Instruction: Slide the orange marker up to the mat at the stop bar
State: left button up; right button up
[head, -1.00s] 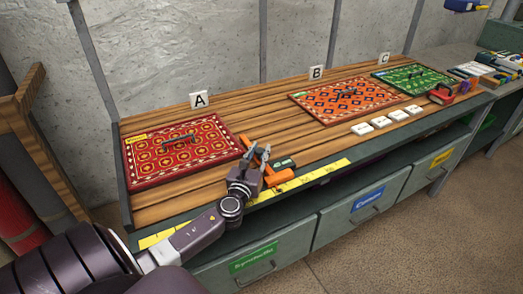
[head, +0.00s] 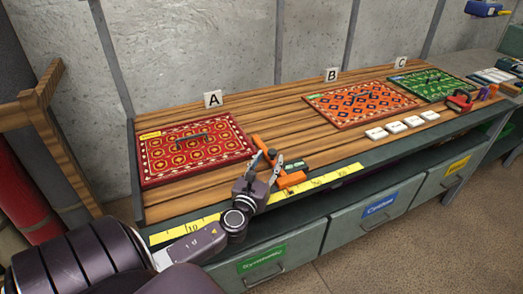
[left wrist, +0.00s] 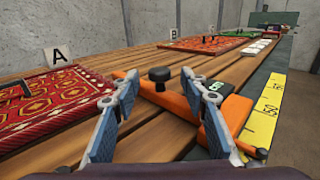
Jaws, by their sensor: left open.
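The orange marker (head: 291,180) lies at the bench's front edge, by the yellow tape rule (head: 210,222). My left gripper (head: 267,160) is open. In the left wrist view its fingers (left wrist: 148,88) stand to either side of the knob; I cannot tell if they touch it. The red patterned mat (head: 196,151) at sign A lies left of the marker. My right gripper is out of view.
An orange mat (head: 358,101) lies at sign B and a green mat (head: 433,86) at sign C. Several white blocks (head: 394,126) lie before the orange mat. Bare wood shows between the marker and the orange mat. Drawers (head: 390,208) are below.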

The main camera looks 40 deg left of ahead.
pick_arm(q)
jog(key=v, duration=0.7)
jog(key=shift+s+d, duration=0.15)
jog(key=shift+s, duration=0.15)
jog(key=shift+o, duration=0.2)
jog(key=shift+w, duration=0.1)
